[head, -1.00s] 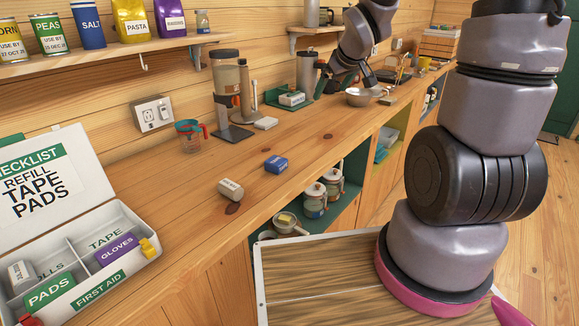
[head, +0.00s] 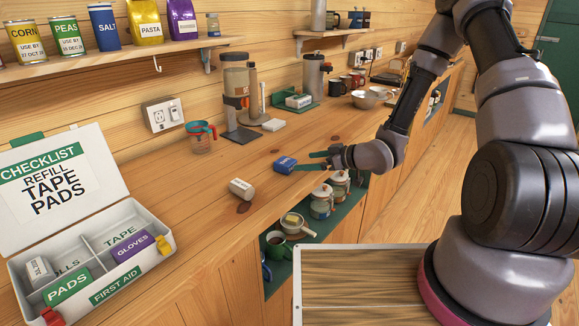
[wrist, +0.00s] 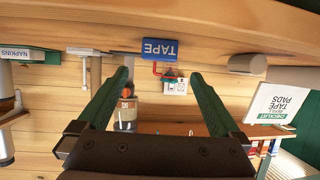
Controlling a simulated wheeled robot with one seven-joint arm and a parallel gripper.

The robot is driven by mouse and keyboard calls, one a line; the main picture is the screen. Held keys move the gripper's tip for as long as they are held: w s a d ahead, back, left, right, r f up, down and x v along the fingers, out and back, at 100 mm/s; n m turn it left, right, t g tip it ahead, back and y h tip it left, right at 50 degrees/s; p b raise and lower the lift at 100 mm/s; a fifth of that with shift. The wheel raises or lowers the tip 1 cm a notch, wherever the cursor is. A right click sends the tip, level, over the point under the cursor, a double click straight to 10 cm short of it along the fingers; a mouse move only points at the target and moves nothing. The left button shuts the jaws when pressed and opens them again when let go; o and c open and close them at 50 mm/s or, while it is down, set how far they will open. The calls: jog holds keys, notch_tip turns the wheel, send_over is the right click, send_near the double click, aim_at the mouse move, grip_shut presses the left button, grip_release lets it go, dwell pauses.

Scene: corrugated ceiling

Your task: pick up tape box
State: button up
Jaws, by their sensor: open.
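The tape box (head: 285,165) is a small blue box lying on the wooden counter near its front edge. In the wrist view its label reads TAPE upside down (wrist: 160,48). My gripper (head: 314,161) is just right of the box, low over the counter, with its green fingers pointing toward it. In the wrist view the open fingers (wrist: 160,76) are spread wide with nothing held, and the box sits beyond the tips, centred between them. The first aid box (head: 168,255) stands open at the left, with compartments marked TAPE and ROLLS.
A whitish roll (head: 242,188) lies left of the tape box. Jars (head: 322,202) sit on the shelf below the counter. Counter around the tape box is clear.

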aim_at(287, 161)
jog(key=x, duration=0.9)
jog(key=shift+w+a, duration=0.15)
jog(key=shift+w, duration=0.1)
jog(key=shift+c, duration=0.3)
jog(key=c, duration=1.3)
jog(key=shift+o, duration=0.2)
jog(key=shift+r, duration=0.1)
